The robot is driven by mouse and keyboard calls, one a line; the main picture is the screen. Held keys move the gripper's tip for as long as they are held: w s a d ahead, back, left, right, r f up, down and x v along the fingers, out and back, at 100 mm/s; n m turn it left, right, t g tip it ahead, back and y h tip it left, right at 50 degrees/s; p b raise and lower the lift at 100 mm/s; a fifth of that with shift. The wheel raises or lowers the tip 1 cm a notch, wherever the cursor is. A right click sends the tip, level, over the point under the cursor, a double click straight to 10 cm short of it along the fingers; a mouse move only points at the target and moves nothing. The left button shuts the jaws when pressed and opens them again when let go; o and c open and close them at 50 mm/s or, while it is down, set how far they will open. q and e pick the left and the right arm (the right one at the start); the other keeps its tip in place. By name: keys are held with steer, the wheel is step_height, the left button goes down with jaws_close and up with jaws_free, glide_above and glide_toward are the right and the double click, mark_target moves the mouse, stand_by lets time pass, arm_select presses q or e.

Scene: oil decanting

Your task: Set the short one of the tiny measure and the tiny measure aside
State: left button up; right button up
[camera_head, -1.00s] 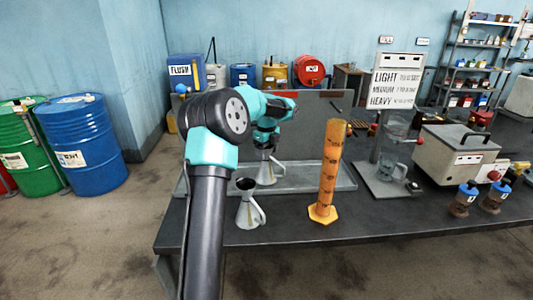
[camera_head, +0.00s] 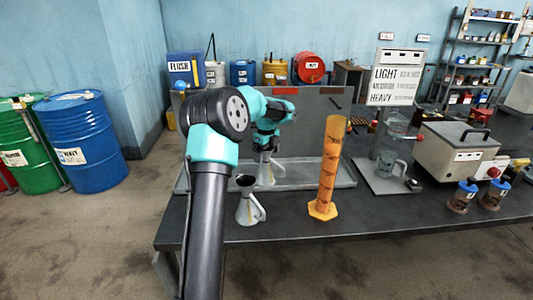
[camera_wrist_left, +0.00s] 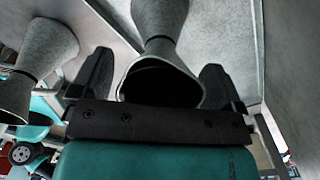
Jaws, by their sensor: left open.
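Two grey metal measures with flared bases and side handles show in the head view. One measure (camera_head: 247,208) stands upright on the dark bench near its front edge. The other measure (camera_head: 265,174) stands behind it in the shallow grey tray. My left gripper (camera_head: 265,152) is at the top of the rear measure. In the left wrist view, the open fingers (camera_wrist_left: 158,80) are on both sides of that measure's dark mouth (camera_wrist_left: 160,84), with gaps showing. The front measure (camera_wrist_left: 38,62) is at the left there. I cannot tell which measure is shorter. My right gripper is not in view.
A tall orange graduated cylinder (camera_head: 329,170) stands right of the measures. A glass jug (camera_head: 391,165) stands on a grey stand farther right, near a grey box (camera_head: 457,150). The tray's back panel (camera_head: 320,115) rises behind the gripper.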

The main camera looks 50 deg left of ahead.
arm_select(q)
steer(key=shift+r, duration=3.95)
